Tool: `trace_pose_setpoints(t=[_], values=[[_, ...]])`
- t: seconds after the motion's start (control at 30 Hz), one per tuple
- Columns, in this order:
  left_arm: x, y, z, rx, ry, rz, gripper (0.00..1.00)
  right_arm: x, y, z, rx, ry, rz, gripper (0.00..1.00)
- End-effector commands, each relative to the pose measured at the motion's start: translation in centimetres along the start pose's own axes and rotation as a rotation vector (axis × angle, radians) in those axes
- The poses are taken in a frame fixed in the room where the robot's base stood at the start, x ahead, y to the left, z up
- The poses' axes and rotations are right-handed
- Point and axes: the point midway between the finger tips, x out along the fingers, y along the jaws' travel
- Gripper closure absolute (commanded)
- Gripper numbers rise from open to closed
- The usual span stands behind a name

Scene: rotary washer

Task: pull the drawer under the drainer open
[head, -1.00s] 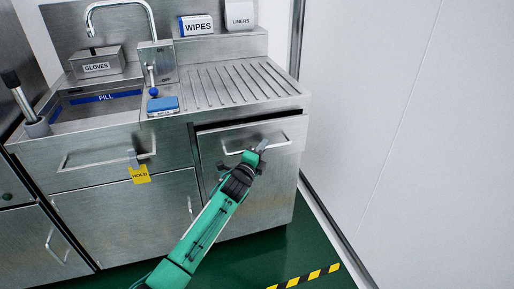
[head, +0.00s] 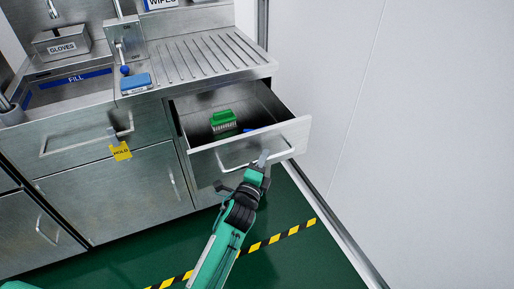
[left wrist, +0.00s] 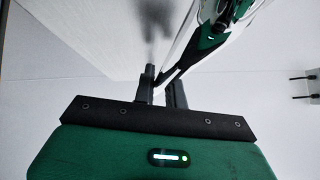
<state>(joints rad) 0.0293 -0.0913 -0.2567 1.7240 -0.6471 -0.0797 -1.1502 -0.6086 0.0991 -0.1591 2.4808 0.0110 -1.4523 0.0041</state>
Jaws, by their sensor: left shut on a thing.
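The drawer (head: 291,137) under the ribbed drainer (head: 202,55) stands well out from the steel counter. Its inside shows from above. Its bar handle (head: 234,163) runs across the front. My left gripper (head: 262,160) is shut on the handle near its right end. The gripper's two dark fingers (left wrist: 163,90) also show in the left wrist view, with a pale bar at them. A green brush (head: 223,120) lies in the drawer, and a small blue thing shows partly behind the drawer front. My right gripper is not in view.
The left drawer front carries a yellow HOLD tag (head: 120,151). A blue sponge-like block (head: 135,84) lies on the counter by the sink. A white wall (head: 400,110) stands close on the right. Black-and-yellow tape (head: 278,239) crosses the green floor.

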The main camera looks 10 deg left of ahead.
Motion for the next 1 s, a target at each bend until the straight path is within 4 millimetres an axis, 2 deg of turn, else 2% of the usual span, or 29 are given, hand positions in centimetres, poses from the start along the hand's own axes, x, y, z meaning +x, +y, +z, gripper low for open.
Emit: trace_pose_setpoints(t=[0.2,0.57,0.6,0.7,1.0], values=[[-0.88,-0.18,-0.88,0.000,0.000,0.001,1.00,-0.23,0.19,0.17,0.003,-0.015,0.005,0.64],[-0.97,-0.18,-0.97,0.001,0.001,0.001,1.00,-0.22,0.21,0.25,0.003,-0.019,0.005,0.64],[-0.96,-0.18,-0.96,0.001,0.001,0.001,0.83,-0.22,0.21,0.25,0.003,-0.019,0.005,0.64],[-0.96,-0.19,-0.96,0.001,0.001,0.001,0.66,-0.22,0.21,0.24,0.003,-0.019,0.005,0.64],[-1.04,-0.22,-0.95,0.001,0.000,0.000,0.66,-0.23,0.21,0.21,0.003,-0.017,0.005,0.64]])
